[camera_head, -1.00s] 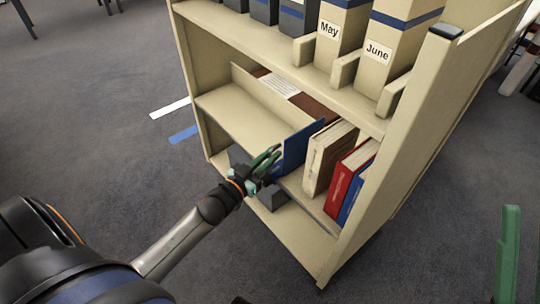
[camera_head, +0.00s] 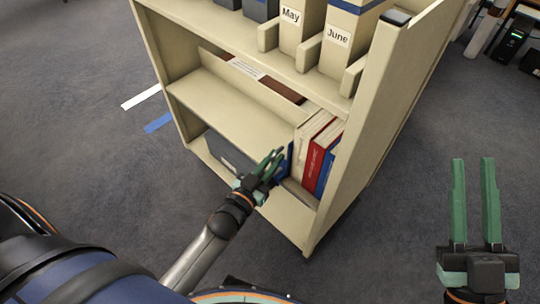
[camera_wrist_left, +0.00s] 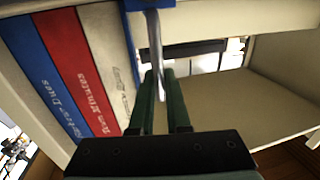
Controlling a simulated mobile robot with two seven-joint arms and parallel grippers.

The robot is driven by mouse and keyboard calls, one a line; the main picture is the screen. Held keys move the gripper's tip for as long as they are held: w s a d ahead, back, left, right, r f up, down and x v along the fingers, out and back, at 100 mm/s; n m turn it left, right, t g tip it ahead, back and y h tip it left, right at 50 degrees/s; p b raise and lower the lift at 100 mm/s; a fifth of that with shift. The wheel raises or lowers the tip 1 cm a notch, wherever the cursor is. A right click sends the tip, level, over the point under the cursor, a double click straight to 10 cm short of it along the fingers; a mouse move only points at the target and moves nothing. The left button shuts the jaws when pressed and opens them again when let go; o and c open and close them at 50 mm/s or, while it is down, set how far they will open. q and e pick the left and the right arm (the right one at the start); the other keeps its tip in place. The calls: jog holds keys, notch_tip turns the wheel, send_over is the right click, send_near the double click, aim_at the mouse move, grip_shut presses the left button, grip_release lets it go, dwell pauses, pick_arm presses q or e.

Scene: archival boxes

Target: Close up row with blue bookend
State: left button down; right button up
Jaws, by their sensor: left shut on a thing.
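My left gripper (camera_head: 268,165) is at the front of the lower shelf, shut on the blue bookend (camera_head: 285,167). In the left wrist view its green fingers (camera_wrist_left: 161,100) pinch the bookend's thin edge, and a blue part of the bookend (camera_wrist_left: 134,50) shows beside the cream book (camera_wrist_left: 105,45). The row stands to the right of the bookend in the head view: the cream book (camera_head: 308,133), the red book (camera_head: 320,155) and the blue book (camera_head: 331,168), side by side. Much of the bookend is hidden by the gripper. My right gripper (camera_head: 474,200) is open and empty, away from the shelf.
The cart's right side panel (camera_head: 365,130) stands beside the blue book. Boxes labelled May (camera_head: 298,25) and June (camera_head: 345,45) stand on the shelf above.

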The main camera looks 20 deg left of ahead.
pick_arm(q)
jog(key=c, duration=1.2)
grip_release()
jog(key=shift+s+d, duration=0.1)
jog(key=shift+o, duration=0.2)
